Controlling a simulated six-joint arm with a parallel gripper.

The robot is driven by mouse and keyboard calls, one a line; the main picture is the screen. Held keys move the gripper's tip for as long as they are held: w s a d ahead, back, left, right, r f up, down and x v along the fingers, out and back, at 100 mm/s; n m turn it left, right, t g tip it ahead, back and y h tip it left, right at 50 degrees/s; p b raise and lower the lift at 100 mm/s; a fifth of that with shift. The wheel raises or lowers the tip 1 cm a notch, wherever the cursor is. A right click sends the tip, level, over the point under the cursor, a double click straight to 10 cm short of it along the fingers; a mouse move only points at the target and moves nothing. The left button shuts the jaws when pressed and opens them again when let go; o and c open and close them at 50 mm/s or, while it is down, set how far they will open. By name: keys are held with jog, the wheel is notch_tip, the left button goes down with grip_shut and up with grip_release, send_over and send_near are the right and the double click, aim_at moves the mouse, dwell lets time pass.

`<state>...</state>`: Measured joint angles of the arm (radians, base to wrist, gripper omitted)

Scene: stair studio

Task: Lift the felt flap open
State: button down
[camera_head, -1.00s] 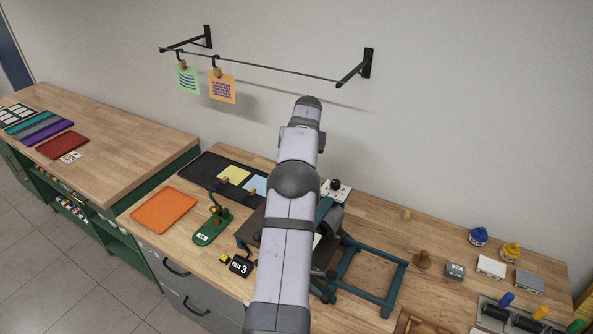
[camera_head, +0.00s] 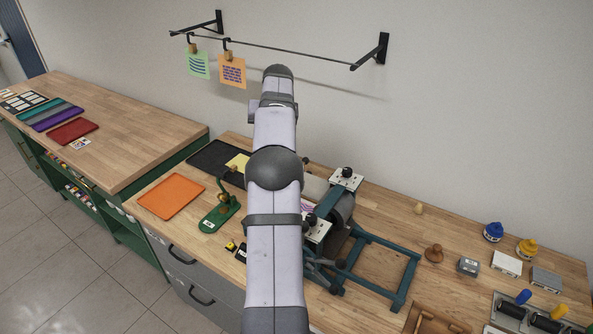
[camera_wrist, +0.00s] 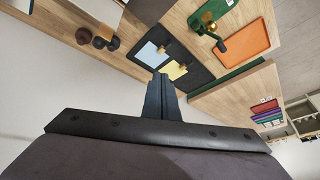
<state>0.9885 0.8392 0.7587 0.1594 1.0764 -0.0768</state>
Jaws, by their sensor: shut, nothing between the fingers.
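My gripper (camera_wrist: 160,90) shows in the wrist view with its dark fingers together and nothing between them. In the head view my arm hides the gripper. A small press (camera_head: 323,212) with a teal frame and a grey roller stands on the bench, right of my arm. A pale grey sheet (camera_head: 314,188) lies at its back left, partly behind my arm. I cannot tell whether this sheet is the felt flap. No open flap is clearly seen, and the wrist view does not clearly show the press.
A black mat (camera_head: 207,156) with paper cards, an orange tray (camera_head: 171,196) and a green stand (camera_head: 220,214) lie left of my arm. A wall rail (camera_head: 290,54) holds two clipped cards. Inks, small blocks and rollers (camera_head: 510,310) occupy the bench's right side.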

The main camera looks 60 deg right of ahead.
jog(key=w+a+f+t+y+b, duration=0.1)
jog(key=w+a+t+b, duration=0.1)
jog(key=w+a, duration=0.6)
jog(key=w+a+m+t+y+b, duration=0.1)
jog(key=w+a+t+b, duration=0.2)
jog(key=a, duration=1)
jog(key=w+a+f+t+y+b, duration=0.1)
jog(key=w+a+b, duration=0.1)
jog(key=w+a, duration=0.6)
jog(key=s+d+f+m+g+h, duration=0.2)
jog(key=s+d+f+m+h, duration=0.25)
jog(key=s+m, duration=0.2)
jog(key=s+d+f+m+g+h, duration=0.1)
jog(key=s+d+f+m+h, duration=0.2)
jog(key=s+d+m+h, duration=0.25)
jog(key=s+d+r+m+g+h, duration=0.1)
jog(key=s+d+r+m+g, duration=0.1)
jog(key=s+m, duration=0.4)
jog(key=s+d+r+m+g+h, duration=0.1)
jog(key=s+d+m+g, duration=0.3)
jog(key=s, duration=0.5)
jog(key=shift+d+r+m+g+h, duration=0.35)
jog(key=shift+m+g+h, duration=0.35)
jog(key=shift+m, duration=0.3)
jog(key=shift+d, duration=0.15)
